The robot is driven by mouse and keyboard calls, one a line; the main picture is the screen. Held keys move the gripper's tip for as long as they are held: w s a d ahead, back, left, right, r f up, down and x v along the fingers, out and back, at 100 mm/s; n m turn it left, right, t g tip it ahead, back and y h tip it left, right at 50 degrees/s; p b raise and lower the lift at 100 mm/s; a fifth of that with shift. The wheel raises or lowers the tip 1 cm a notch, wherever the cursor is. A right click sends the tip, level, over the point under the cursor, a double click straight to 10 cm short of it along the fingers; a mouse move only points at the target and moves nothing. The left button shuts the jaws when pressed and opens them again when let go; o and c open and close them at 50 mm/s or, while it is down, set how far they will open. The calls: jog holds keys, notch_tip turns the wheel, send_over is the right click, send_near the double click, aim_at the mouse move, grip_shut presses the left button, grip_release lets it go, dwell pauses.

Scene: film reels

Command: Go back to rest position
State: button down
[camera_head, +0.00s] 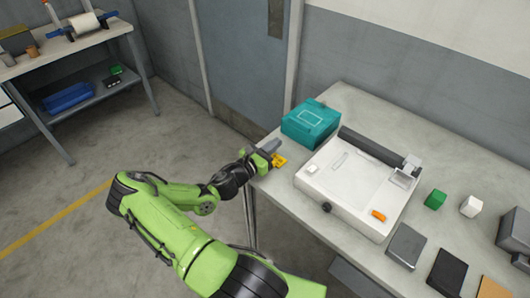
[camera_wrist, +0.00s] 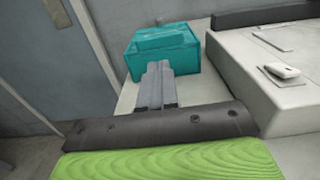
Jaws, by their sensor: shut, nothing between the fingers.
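My green arm reaches from the bottom of the head view to the left end of the table. My gripper (camera_head: 272,147) is over the table's left edge, just in front of a teal box (camera_head: 311,122). In the wrist view my gripper (camera_wrist: 157,68) has its grey fingers together with nothing between them, pointing toward the teal box (camera_wrist: 162,48). I cannot tell whether the fingertips touch the box. A small yellow-orange thing (camera_head: 280,160) shows beside the gripper in the head view; what it is, I cannot tell.
A white flat machine (camera_head: 340,208) with an orange piece (camera_head: 378,215) stands right of my gripper. A green block (camera_head: 435,199), a white block (camera_head: 471,206) and dark flat pieces (camera_head: 405,245) lie further right. A workbench (camera_head: 75,45) stands far left. The floor between is clear.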

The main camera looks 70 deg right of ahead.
jog(key=v, duration=0.4)
jog(key=shift+d+f, duration=0.1)
